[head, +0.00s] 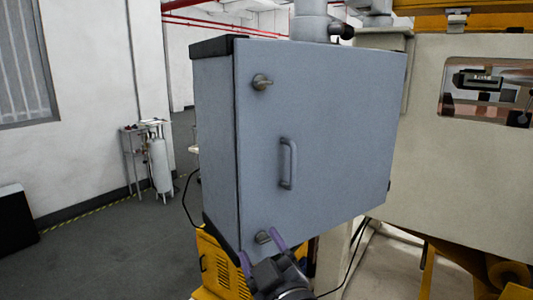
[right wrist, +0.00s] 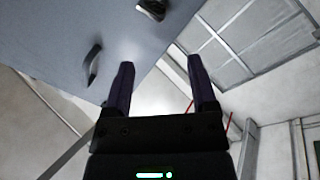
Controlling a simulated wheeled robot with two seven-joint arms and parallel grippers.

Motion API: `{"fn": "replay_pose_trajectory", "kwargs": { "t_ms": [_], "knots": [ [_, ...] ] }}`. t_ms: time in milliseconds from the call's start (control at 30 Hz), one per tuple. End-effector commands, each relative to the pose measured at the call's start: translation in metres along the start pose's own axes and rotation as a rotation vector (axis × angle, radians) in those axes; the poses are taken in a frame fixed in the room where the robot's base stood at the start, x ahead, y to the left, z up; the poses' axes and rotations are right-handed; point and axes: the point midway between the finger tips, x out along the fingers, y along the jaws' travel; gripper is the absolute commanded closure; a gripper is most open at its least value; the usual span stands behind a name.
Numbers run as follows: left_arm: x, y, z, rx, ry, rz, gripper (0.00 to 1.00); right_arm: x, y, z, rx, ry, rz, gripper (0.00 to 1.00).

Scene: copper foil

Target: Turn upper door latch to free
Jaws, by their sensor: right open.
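The upper door latch (head: 262,82) is a small grey knob near the top left corner of the blue-grey cabinet door (head: 330,100). A second latch (head: 263,237) sits near the bottom left corner. A bar handle (head: 288,163) is between them. My right gripper (head: 259,246) is open and empty at the lower latch, well below the upper one. Whether it touches the lower latch cannot be told. In the right wrist view, the space between the fingers (right wrist: 160,66) is empty. A latch (right wrist: 152,8) shows at the top edge; which one is unclear. My left gripper is out of view.
The cabinet's side wall (head: 214,140) is left of the door. A yellow unit (head: 215,265) stands below it. A cream machine (head: 455,150) with a window is at the right. Black cables (head: 352,255) hang under the cabinet. The space before the upper door is clear.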

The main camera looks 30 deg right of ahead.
Motion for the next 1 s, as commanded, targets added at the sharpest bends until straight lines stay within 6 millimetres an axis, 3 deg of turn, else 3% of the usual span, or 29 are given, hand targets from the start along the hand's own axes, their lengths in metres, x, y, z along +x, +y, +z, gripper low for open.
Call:
{"fn": "replay_pose_trajectory", "kwargs": {
  "t_ms": [200, 367, 400, 500, 567, 600, 667, 733, 833, 900, 1000],
  "knots": [
    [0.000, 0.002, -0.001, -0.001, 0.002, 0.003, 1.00, 0.007, 0.037, -0.086, -0.168, 0.409, 0.119, 0.26],
    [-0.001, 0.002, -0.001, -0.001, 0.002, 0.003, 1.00, -0.019, 0.054, -0.172, -0.448, 0.855, 0.194, 0.26],
    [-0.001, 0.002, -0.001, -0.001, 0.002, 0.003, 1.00, -0.030, 0.053, -0.193, -0.566, 0.985, 0.204, 0.26],
    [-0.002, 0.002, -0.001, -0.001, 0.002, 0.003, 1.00, -0.059, 0.040, -0.228, -0.978, 1.270, 0.188, 0.26],
    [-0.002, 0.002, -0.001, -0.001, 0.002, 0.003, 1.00, -0.064, 0.032, -0.231, -1.335, 1.356, 0.141, 0.26],
    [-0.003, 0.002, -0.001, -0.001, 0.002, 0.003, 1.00, -0.059, 0.034, -0.225, -1.607, 1.336, 0.094, 0.26],
    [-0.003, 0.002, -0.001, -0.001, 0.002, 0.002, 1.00, -0.040, 0.058, -0.211, -1.996, 1.161, 0.016, 0.26],
    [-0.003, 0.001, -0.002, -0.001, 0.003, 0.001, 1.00, -0.022, 0.106, -0.197, -2.302, 0.829, -0.055, 0.26],
    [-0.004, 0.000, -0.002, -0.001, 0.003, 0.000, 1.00, -0.018, 0.162, -0.187, -2.462, 0.458, -0.100, 0.26],
    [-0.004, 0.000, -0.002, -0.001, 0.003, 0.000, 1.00, -0.018, 0.180, -0.184, -2.489, 0.335, -0.111, 0.26],
    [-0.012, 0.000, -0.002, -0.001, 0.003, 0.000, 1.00, -0.008, 0.186, -0.185, -2.493, 0.292, -0.120, 0.26]
  ]
}}
